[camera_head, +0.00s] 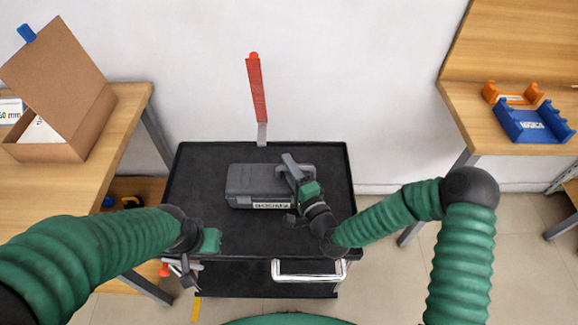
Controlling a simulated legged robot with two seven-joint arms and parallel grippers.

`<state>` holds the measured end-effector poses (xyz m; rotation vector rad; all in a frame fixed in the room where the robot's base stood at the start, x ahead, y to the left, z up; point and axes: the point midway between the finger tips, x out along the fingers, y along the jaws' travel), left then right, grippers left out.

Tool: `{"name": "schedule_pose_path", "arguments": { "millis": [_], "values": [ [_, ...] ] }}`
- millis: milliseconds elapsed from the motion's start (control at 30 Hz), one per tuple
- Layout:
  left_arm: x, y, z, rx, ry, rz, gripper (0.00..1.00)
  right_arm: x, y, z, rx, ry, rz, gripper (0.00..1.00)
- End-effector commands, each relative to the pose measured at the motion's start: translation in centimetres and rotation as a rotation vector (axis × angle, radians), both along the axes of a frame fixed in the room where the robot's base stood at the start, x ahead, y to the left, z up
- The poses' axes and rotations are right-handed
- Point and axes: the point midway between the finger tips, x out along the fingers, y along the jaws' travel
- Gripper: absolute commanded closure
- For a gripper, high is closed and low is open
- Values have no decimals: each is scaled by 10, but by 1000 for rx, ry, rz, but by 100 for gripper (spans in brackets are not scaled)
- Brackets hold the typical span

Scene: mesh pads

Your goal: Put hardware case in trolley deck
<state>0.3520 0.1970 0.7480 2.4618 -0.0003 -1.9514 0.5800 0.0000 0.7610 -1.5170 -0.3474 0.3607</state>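The grey hardware case (250,183) lies flat on the black trolley deck (205,170), near its middle. A pale label strip shows on its front face. My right gripper (290,190) is at the right part of the case, with one finger over its top and another part low at its front. The case's right end is partly hidden behind the gripper. I cannot tell whether the fingers press on the case. My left gripper (185,265) hangs at the deck's front left corner, apart from the case; its fingers are small and partly hidden.
A wooden table on the left (125,115) holds an open cardboard box (75,140). A wooden table on the right (460,115) holds a blue tray (530,123) and an orange holder (515,97). A red upright post (257,90) stands at the deck's back edge. A white handle (308,277) is at the front.

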Motion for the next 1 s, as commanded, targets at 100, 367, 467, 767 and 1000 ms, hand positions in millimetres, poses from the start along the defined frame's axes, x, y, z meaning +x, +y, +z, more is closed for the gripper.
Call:
{"name": "schedule_pose_path", "arguments": {
  "millis": [100, 367, 467, 767, 1000],
  "values": [
    [0, 0, 0, 0, 0, 0, 100, 0, 0, 0, 0, 0, 0, 64],
    [0, 0, 1, 0, 0, 0, 100, -4, -2, 0, 1, 0, 0, 64],
    [0, 0, 4, 0, 0, 0, 100, -19, -10, 1, 0, 2, -2, 64],
    [0, 0, 10, 0, 0, 0, 100, -86, -43, 0, 1, 5, -2, 64],
    [0, 0, 10, 0, 0, 0, 100, -107, -53, 1, 2, 1, -1, 64]
  ]
}}
